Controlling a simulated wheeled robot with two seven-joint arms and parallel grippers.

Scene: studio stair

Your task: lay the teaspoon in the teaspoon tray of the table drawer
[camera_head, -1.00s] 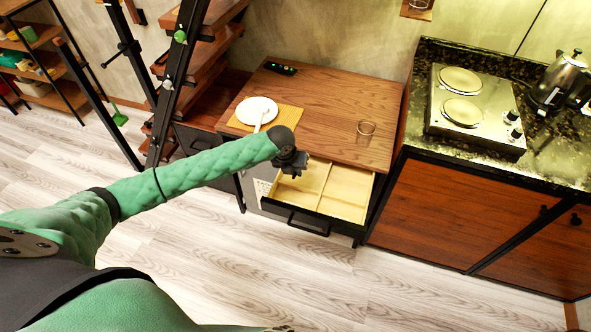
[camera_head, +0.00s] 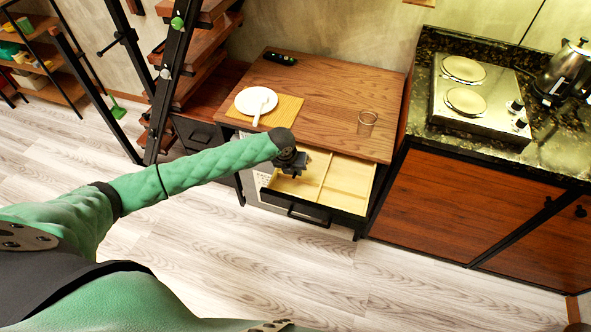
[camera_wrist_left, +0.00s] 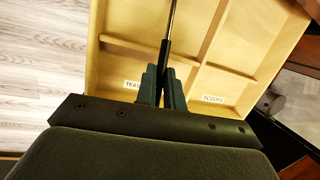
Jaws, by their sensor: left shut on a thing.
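The table drawer (camera_head: 349,186) is open, with pale wooden compartments inside. My left gripper (camera_head: 293,170) is over its left part. In the left wrist view the gripper (camera_wrist_left: 163,80) is shut on the teaspoon (camera_wrist_left: 172,22), seen as a thin dark shaft running up from the fingertips. The rest of the spoon is hidden by the fingers. The teaspoon tray (camera_wrist_left: 125,62) is the left compartment, with a label partly covered by a finger. A compartment with another label (camera_wrist_left: 214,98) lies to its right. I cannot tell whether the spoon touches the drawer. My right gripper is not in view.
On the tabletop (camera_head: 325,95) are a white plate (camera_head: 247,101) on a yellow mat (camera_head: 289,108), a clear glass (camera_head: 367,123) and a dark remote (camera_head: 280,59). A counter with a hotplate (camera_head: 490,99) and a kettle (camera_head: 563,75) is at the right. Open shelves stand at the left.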

